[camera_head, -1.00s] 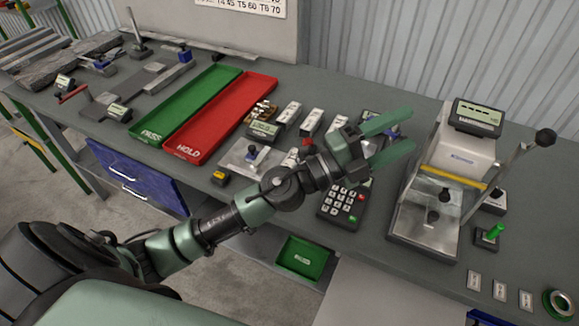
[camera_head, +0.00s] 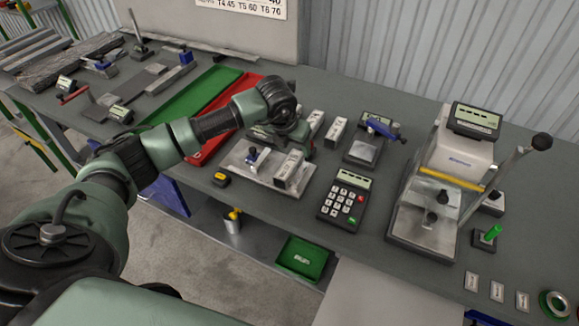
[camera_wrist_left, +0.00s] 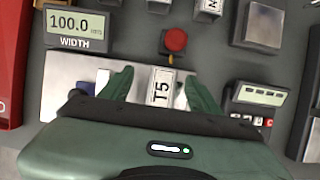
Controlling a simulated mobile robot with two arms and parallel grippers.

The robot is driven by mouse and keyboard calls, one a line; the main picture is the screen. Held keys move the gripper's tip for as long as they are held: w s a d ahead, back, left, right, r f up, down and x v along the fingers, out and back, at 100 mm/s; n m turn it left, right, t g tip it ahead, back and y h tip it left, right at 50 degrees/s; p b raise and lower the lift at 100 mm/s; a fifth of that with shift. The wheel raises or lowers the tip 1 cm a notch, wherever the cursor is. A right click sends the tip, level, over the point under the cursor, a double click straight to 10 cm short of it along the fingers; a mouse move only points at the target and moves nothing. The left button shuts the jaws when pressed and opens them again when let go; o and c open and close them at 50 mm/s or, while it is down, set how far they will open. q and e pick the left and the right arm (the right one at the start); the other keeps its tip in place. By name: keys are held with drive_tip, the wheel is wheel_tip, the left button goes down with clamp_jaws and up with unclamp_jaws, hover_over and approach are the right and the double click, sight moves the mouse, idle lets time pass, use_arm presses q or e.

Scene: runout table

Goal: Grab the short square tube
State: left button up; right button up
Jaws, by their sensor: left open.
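A short square tube with a white label reading T5 (camera_wrist_left: 161,88) lies between the fingers of my left gripper (camera_wrist_left: 159,93) in the left wrist view. The fingers are open, one on each side of it, with a gap; the tube's near end is hidden behind the gripper body. In the head view the tube (camera_head: 289,170) lies on the metal plate of the width gauge, and my left gripper (camera_head: 303,138) hangs over its far end, partly hidden by my wrist. Two similar labelled tubes, one here (camera_head: 336,129) and one here (camera_head: 315,122), stand behind. My right gripper is not in view.
The width gauge display (camera_wrist_left: 72,30) and a red knob (camera_wrist_left: 175,40) are close to the gripper. A keypad unit (camera_head: 344,200) stands right of the tube. The green tray (camera_head: 190,103) and red tray (camera_head: 208,150) lie left. A press-like tester (camera_head: 440,185) stands at right.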

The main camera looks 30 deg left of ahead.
sight(298, 151)
use_arm(q)
drive_tip(key=x, duration=0.1)
drive_tip(key=p+x, duration=0.2)
drive_tip(key=shift+w+d+f, duration=0.25)
drive_tip(key=shift+w+f, duration=0.25)
drive_tip(key=shift+f, duration=0.3)
clamp_jaws()
drive_tip(key=shift+r, duration=0.1)
